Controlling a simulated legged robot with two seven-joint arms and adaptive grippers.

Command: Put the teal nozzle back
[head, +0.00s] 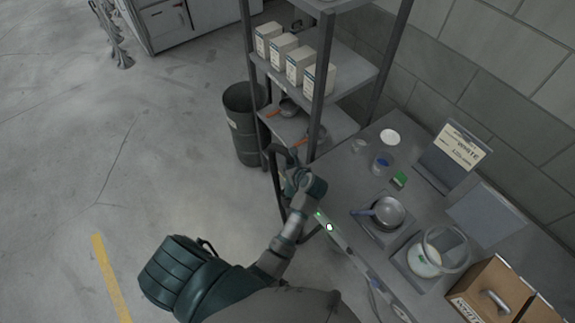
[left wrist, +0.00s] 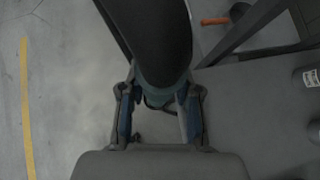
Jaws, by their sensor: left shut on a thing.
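A dark, tapering nozzle with a teal band (left wrist: 160,92) near its narrow end fills the top middle of the left wrist view. My left gripper (left wrist: 160,105) has a finger on each side of that end and is shut on it. In the head view, my left gripper (head: 294,172) is beside the table's left end, near the shelf rack. A dark, curved piece shows there, but I cannot tell how much of it is the nozzle. My right gripper is not in view.
The grey table (head: 345,195) holds a metal pan (head: 388,211), a glass vessel (head: 443,252) and wooden boxes (head: 492,290). The rack (head: 318,95) bears several cartons. A dark bin (head: 243,125) stands beside it.

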